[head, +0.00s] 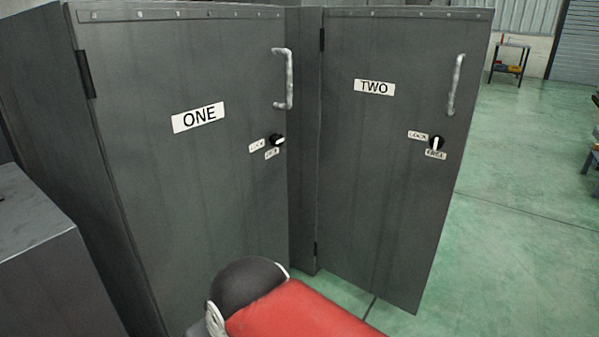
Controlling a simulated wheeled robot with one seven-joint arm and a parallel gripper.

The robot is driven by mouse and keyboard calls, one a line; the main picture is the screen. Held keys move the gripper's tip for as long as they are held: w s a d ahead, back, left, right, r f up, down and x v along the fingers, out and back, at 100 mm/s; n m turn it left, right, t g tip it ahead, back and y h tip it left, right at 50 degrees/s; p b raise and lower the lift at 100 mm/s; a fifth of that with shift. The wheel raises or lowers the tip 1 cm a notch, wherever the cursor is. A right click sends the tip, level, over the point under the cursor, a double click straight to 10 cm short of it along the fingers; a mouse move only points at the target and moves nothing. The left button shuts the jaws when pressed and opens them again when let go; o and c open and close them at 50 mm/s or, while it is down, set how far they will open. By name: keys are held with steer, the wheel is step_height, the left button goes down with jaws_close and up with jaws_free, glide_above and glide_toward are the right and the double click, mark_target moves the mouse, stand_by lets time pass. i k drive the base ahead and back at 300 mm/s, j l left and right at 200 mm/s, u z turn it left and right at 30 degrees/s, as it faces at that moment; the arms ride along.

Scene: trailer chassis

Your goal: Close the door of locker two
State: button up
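The grey door of locker two (385,190), labelled TWO, is hinged on its left edge. It stands swung outward at an angle to door one, with its outer face toward me. Its free right edge is away from the frame, with floor showing beyond it. It bears a pale vertical handle (455,85) near the upper right. Below is a black knob (437,143) with a white pointer directed downward to the lower label. The locker's inside is hidden behind the door. My gripper is not in view; only a red and dark part of my arm shows at the bottom.
The door of locker one (190,170), labelled ONE, looks shut, with its own handle (288,78) and knob (277,140). A grey box-like thing (40,240) stands at lower left. A small table (509,62) stands far back.

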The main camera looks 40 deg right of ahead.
mark_target(395, 79)
steer(key=z, duration=1.85)
